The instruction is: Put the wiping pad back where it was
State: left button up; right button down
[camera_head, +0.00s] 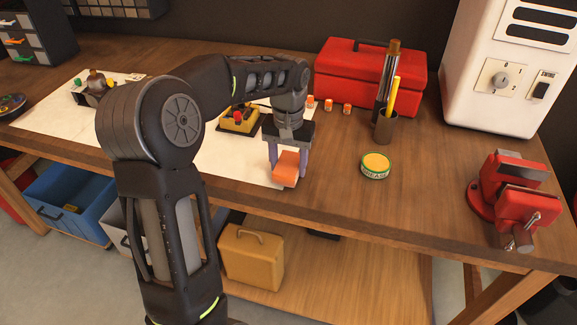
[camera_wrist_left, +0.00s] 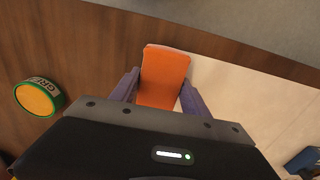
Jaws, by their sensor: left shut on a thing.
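The orange wiping pad (camera_head: 286,170) is between the two fingers of my left gripper (camera_head: 288,160), which is shut on it. The pad is near the front edge of the workbench, by the right end of the white sheet (camera_head: 210,160). In the left wrist view the orange pad (camera_wrist_left: 163,77) sits between the purple-grey fingers of the left gripper (camera_wrist_left: 160,90). I cannot tell whether the pad touches the bench top. My right gripper is not in view.
A grease tin (camera_head: 375,165) stands to the right of the pad. Behind are a cup with tools (camera_head: 385,127), small orange-capped items, a yellow device (camera_head: 240,119) and a red toolbox (camera_head: 368,75). A red vise (camera_head: 512,190) is at the right. Bare wood lies between tin and vise.

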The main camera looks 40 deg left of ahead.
pick_arm(q)
jog(key=shift+f, duration=0.7)
jog(key=shift+f, duration=0.2)
jog(key=o, duration=1.3)
jog(key=shift+r, duration=0.1)
